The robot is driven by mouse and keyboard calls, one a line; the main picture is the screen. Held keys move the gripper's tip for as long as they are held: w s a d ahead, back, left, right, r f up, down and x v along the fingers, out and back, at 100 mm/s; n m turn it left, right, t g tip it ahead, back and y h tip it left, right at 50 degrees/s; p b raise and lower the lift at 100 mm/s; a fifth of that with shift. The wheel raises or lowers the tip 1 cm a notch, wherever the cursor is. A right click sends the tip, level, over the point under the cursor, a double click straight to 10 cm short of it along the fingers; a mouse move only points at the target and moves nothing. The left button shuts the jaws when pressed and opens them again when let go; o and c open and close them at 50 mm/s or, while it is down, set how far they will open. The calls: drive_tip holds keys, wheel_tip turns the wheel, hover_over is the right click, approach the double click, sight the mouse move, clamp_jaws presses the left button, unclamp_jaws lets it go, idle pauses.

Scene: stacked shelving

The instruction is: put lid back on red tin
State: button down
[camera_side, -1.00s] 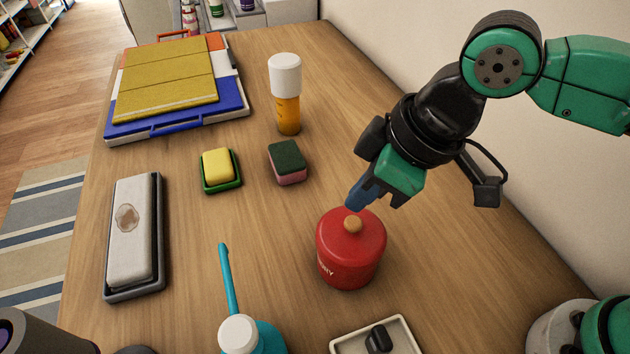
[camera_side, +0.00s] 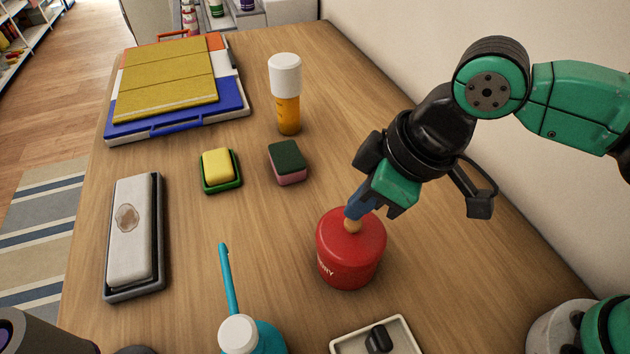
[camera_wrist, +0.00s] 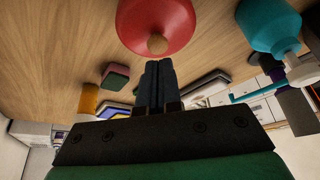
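The red tin (camera_side: 348,262) stands upright on the wooden table, and its red lid (camera_side: 335,227) with a round wooden knob (camera_side: 353,227) sits on top. In the wrist view the red lid (camera_wrist: 160,18) and the knob (camera_wrist: 157,44) show just beyond my fingertips. My gripper (camera_side: 355,212) is at the knob from above, its blue fingertips overlapping the knob's top in the side view. In the wrist view the fingers of my gripper (camera_wrist: 159,64) lie close together with only a thin gap. I cannot tell whether they touch the knob.
A teal bottle (camera_side: 262,340) and a pale tray (camera_side: 405,330) with a black item are in front. A sponge (camera_side: 288,162), yellow soap on a green dish (camera_side: 220,170), an orange bottle (camera_side: 287,95) and a sharpening stone (camera_side: 132,230) stand further off. The wall is at right.

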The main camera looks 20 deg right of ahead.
drive_tip(key=shift+f, duration=0.7)
idle(0.5)
drive_tip(key=shift+r, duration=3.55)
drive_tip(key=w+d+f+m+t+h, duration=0.1)
drive_tip(key=d+m, duration=0.3)
drive_tip(key=d, duration=0.6)
drive_tip(key=w+d+f+m+t+h, duration=0.1)
drive_tip(key=d+m, duration=0.4)
drive_tip(key=d, duration=0.5)
drive_tip(key=shift+w+d+f+m+t+h, duration=0.25)
drive_tip(key=shift+d+f+m+t+h, duration=0.1)
drive_tip(key=shift+f+t+h, duration=0.5)
